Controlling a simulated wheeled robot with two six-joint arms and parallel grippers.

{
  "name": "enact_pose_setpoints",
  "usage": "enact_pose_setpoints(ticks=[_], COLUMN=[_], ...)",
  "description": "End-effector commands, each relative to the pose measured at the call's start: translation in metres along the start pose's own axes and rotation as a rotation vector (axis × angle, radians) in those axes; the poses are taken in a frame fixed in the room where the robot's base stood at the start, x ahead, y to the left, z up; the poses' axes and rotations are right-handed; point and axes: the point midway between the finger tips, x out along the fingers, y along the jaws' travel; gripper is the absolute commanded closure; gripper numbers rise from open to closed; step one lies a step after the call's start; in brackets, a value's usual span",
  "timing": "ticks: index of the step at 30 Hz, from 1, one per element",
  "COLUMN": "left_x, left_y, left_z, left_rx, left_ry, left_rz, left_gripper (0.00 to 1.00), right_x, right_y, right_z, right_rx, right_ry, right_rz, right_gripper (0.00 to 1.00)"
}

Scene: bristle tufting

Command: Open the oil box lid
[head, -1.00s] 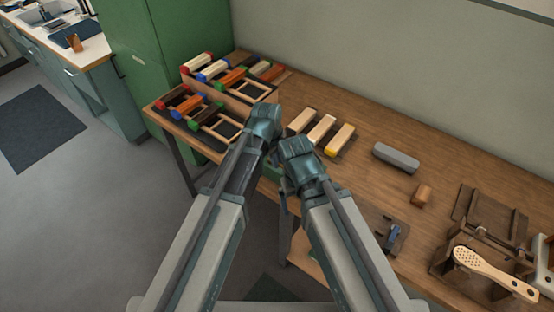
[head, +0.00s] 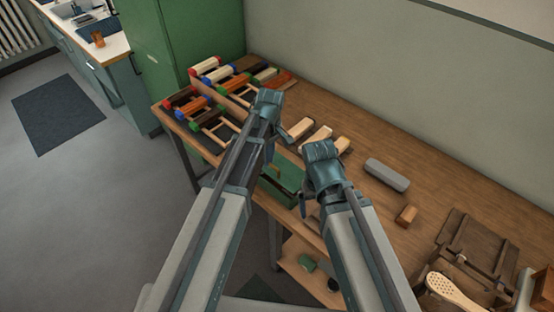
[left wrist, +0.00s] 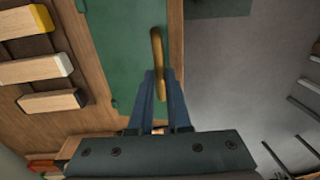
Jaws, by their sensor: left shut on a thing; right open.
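The green oil box (head: 287,178) sits near the front edge of the bench, partly hidden by my arms. Its flat green lid (left wrist: 125,50) fills the upper middle of the left wrist view, with a brownish bar handle (left wrist: 156,45) on it. My left gripper (left wrist: 160,82) is shut on the handle, one finger on each side. In the head view its wrist stands over the box and its fingertips are hidden. I see no clear gap under the lid. My right gripper (head: 303,203) is open and empty, just right of the box.
Racks with coloured-end blocks (head: 207,68) stand at the bench's left end. Pale wooden blocks (head: 300,129) lie behind the box. A grey block (head: 386,175), a small brown block (head: 406,215) and a wooden fixture (head: 475,245) with a pale brush (head: 455,292) are to the right.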

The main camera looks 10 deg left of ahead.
Motion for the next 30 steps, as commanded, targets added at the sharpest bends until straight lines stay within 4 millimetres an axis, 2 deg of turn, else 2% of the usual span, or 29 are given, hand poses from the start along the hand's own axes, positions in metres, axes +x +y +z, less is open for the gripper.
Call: enact_pose_setpoints(ticks=[16, 30], left_x=[-0.025, -0.046], left_y=[0.027, 0.083], left_z=[-0.003, -0.003], left_rx=[0.004, 0.006], left_ry=[-0.003, -0.004], left_rz=[0.001, 0.001], left_gripper=[1.0, 1.0], right_x=[-0.023, -0.04], right_y=[0.002, 0.004], right_z=[0.001, 0.002], right_rx=[0.0, -0.001], right_ry=[0.0, 0.0], right_rz=[0.0, 0.0], right_gripper=[0.04, 0.04])
